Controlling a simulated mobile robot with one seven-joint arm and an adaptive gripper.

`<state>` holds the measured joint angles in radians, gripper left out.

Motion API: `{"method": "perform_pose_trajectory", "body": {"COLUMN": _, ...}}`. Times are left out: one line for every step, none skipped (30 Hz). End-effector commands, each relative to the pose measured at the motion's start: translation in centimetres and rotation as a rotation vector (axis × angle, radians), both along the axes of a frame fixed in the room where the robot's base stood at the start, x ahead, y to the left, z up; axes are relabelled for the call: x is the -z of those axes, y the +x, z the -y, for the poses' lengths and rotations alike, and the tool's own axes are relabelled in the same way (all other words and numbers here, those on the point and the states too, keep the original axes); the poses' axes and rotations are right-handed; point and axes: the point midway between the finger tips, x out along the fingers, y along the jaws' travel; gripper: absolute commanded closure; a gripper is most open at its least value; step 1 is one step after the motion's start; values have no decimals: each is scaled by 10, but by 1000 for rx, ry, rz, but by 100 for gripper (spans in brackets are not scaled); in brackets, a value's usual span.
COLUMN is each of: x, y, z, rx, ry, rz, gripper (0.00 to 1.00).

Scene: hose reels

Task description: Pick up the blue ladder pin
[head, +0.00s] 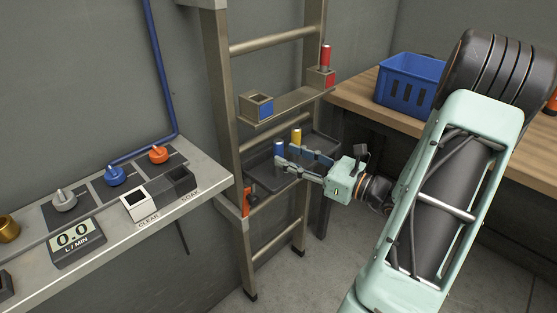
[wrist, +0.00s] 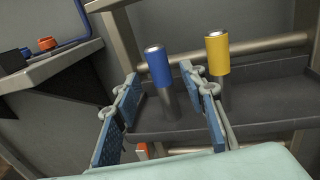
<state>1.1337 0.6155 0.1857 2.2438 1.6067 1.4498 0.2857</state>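The blue ladder pin (wrist: 160,68) has a blue sleeve over a grey metal shaft and stands upright on a dark tray (wrist: 262,112). In the head view the pin (head: 279,148) is on the same tray, hung on the ladder. My gripper (wrist: 158,88) is open, with its two blue-padded fingers apart. In the wrist view the pin shows between and beyond the fingers, nearer the right one; I cannot tell if it touches. In the head view my gripper (head: 285,160) reaches in from the right at the tray. Part of the pin's lower shaft is hidden there.
A yellow pin (wrist: 217,55) stands right of the blue one. A red pin (head: 326,58) is in a holder on the ladder shelf, and an empty blue-marked holder (head: 256,107) is at its left. Ladder rails (head: 222,110) flank the tray. A blue crate (head: 408,84) is on the bench.

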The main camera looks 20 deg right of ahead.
Motion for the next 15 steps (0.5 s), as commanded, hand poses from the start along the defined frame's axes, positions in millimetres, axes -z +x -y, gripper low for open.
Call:
{"method": "perform_pose_trajectory", "body": {"x": 3, "y": 7, "z": -5, "rx": -3, "ry": -2, "rz": 1, "gripper": 61}}
{"method": "perform_pose_trajectory", "body": {"x": 3, "y": 12, "z": -7, "rx": -4, "ry": -2, "rz": 1, "gripper": 61}}
{"method": "perform_pose_trajectory", "body": {"x": 3, "y": 17, "z": -10, "rx": -5, "ry": -2, "rz": 2, "gripper": 61}}
{"method": "perform_pose_trajectory", "body": {"x": 3, "y": 21, "z": -12, "rx": -3, "ry": -2, "rz": 2, "gripper": 61}}
{"method": "perform_pose_trajectory", "body": {"x": 3, "y": 25, "z": -14, "rx": -3, "ry": -3, "rz": 1, "gripper": 61}}
{"method": "perform_pose_trajectory", "body": {"x": 2, "y": 29, "z": -17, "rx": -3, "ry": -2, "rz": 1, "gripper": 61}}
{"method": "perform_pose_trajectory", "body": {"x": 2, "y": 32, "z": -18, "rx": -3, "ry": -1, "rz": 2, "gripper": 61}}
{"method": "perform_pose_trajectory", "body": {"x": 2, "y": 34, "z": -19, "rx": -3, "ry": -2, "rz": 1, "gripper": 61}}
{"method": "perform_pose_trajectory", "body": {"x": 2, "y": 36, "z": -20, "rx": -2, "ry": -2, "rz": 1, "gripper": 61}}
{"method": "perform_pose_trajectory", "body": {"x": 2, "y": 36, "z": -21, "rx": -2, "ry": -1, "rz": 0, "gripper": 61}}
{"method": "perform_pose_trajectory", "body": {"x": 1, "y": 37, "z": -21, "rx": -1, "ry": -1, "rz": 0, "gripper": 61}}
{"method": "perform_pose_trajectory", "body": {"x": 1, "y": 37, "z": -21, "rx": -1, "ry": -1, "rz": 0, "gripper": 61}}
{"method": "perform_pose_trajectory", "body": {"x": 1, "y": 37, "z": -21, "rx": -1, "ry": -1, "rz": 0, "gripper": 61}}
{"method": "perform_pose_trajectory", "body": {"x": 1, "y": 37, "z": -21, "rx": 0, "ry": -1, "rz": 0, "gripper": 61}}
{"method": "perform_pose_trajectory", "body": {"x": 1, "y": 37, "z": -21, "rx": -1, "ry": -1, "rz": 0, "gripper": 61}}
